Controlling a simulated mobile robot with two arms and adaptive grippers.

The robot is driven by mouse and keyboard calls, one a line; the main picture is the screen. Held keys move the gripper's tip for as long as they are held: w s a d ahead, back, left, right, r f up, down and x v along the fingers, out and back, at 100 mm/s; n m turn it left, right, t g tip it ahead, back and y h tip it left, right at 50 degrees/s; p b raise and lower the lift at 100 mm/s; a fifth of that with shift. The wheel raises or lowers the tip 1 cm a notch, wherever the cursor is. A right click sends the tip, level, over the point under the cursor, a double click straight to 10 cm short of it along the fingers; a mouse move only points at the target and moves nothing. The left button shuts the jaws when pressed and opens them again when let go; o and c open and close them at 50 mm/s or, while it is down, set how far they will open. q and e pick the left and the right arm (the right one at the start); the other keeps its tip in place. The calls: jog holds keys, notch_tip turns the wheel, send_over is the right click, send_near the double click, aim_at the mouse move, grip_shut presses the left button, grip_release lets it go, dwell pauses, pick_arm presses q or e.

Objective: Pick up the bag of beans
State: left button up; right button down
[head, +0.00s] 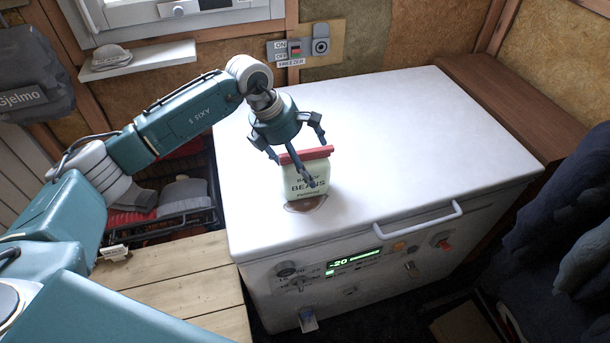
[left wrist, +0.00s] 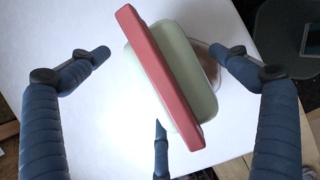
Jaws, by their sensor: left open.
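The bag of beans (head: 307,178) stands upright on the white lid of the chest freezer, near its front left edge. It is pale green with a red clip along its top and dark lettering on its front. My left gripper (head: 298,150) is open above and around the bag, its fingers pointing down. In the left wrist view the bag (left wrist: 181,75) is seen from above, between the spread fingers of the left gripper (left wrist: 160,72). The fingers look apart from the bag there. My right gripper is not in view.
Dark clothing (head: 565,225) hangs at the right.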

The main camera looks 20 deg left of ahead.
pick_arm(q)
jog(key=shift+c, duration=0.3)
jog(key=c, duration=1.7)
jog(key=shift+r, duration=0.1)
jog(key=shift+c, duration=0.6)
jog(key=shift+w+r+p, duration=0.1)
jog(key=shift+r+p, duration=0.3)
jog(key=shift+p, duration=0.15)
notch_tip(320, 180, up, 18)
jog(key=b, duration=0.4)
jog(key=shift+r, duration=0.85)
